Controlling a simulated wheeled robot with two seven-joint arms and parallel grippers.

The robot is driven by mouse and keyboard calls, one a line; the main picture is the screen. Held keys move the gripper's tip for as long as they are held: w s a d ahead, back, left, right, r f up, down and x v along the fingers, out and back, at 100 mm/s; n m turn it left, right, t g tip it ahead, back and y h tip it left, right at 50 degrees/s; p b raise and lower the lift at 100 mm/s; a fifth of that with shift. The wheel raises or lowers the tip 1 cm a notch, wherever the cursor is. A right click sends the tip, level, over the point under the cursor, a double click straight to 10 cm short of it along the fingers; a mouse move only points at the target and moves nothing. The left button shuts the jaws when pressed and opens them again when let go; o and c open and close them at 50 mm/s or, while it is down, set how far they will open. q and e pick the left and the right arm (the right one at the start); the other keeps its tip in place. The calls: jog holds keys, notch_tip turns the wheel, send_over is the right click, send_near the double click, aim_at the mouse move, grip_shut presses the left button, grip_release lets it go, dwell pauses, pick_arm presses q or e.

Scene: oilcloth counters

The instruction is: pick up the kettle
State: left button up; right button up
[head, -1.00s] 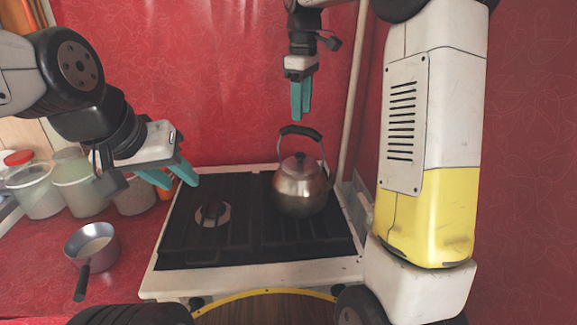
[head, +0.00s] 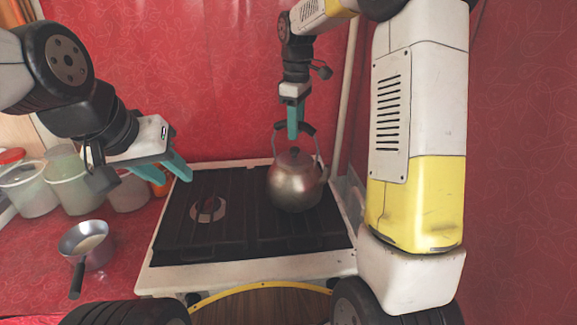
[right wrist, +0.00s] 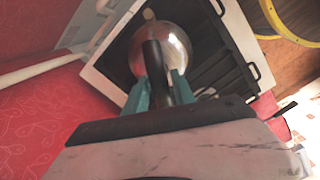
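The kettle (head: 294,187) is a round metal pot with a dark lid knob and a black arched handle. It stands upright on the right side of the stove (head: 241,266). My right gripper (head: 294,134) points down at the top of its handle. In the right wrist view the black handle of the kettle (right wrist: 178,50) lies between the two teal fingers (right wrist: 160,85). Whether the fingers press on it is not clear. My left gripper (head: 168,172) is open and empty, left of the stove's back corner.
A saucepan (head: 84,245) sits on the red counter at the left. Several jars (head: 75,185) stand behind it. The stove's left burner (head: 208,209) is bare. A pale vertical pipe (head: 347,95) runs up the red wall behind the kettle.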

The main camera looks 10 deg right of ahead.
grip_shut()
jog(key=shift+r, duration=0.15)
dwell(0.9)
